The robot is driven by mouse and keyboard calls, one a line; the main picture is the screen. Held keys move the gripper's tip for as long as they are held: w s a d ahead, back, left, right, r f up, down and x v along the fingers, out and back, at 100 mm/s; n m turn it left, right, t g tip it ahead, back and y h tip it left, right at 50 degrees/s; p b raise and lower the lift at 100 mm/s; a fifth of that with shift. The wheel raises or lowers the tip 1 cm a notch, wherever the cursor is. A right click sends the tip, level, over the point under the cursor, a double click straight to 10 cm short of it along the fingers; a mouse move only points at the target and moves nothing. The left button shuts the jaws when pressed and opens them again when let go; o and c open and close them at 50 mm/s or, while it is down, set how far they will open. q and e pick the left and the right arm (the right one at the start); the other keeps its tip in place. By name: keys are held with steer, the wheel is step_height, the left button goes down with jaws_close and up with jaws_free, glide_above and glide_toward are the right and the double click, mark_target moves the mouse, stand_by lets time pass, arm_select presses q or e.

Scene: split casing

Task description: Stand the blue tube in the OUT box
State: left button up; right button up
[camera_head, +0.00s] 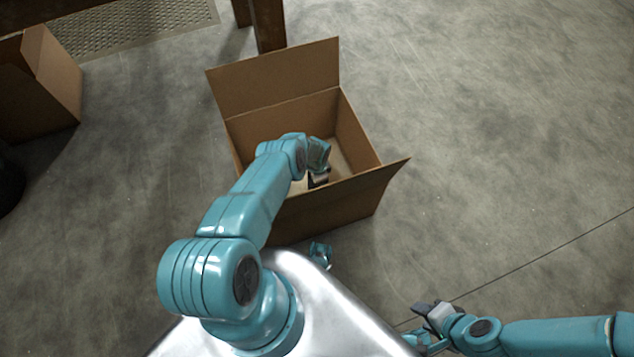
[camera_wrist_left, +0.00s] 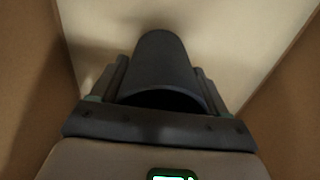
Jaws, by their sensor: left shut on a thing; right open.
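An open cardboard box (camera_head: 325,212) stands on the floor in the middle of the head view. I see no OUT label on it. My left arm reaches over its near wall, and my left gripper (camera_head: 318,180) is inside the box. In the left wrist view a dark blue-grey hollow tube (camera_wrist_left: 160,65) sits between the fingers of my left gripper (camera_wrist_left: 160,95), which is shut on it. The tube points down towards the pale box floor; I cannot tell whether it touches. My right gripper (camera_head: 428,312) is open and empty, outside the box at the lower right.
Another cardboard box (camera_head: 45,90) stands at the left edge of the head view. A brown wooden leg (camera_head: 268,25) stands behind the middle box, and a patterned mat (camera_head: 140,25) lies at the upper left. The floor on the right is clear.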

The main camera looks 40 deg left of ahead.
arm_select(q)
steer(key=shift+r, duration=0.1)
steer(key=shift+f+b, duration=0.65)
steer(key=shift+b, duration=0.1)
steer(key=o, duration=1.1)
steer(key=shift+c, duration=0.2)
steer(key=shift+r, duration=0.15)
steer(key=shift+r+p, duration=0.35)
steer(key=shift+p, duration=0.2)
step_height(320, 180, up, 12)
steer(key=p, duration=0.7)
steer(key=shift+r, duration=0.15)
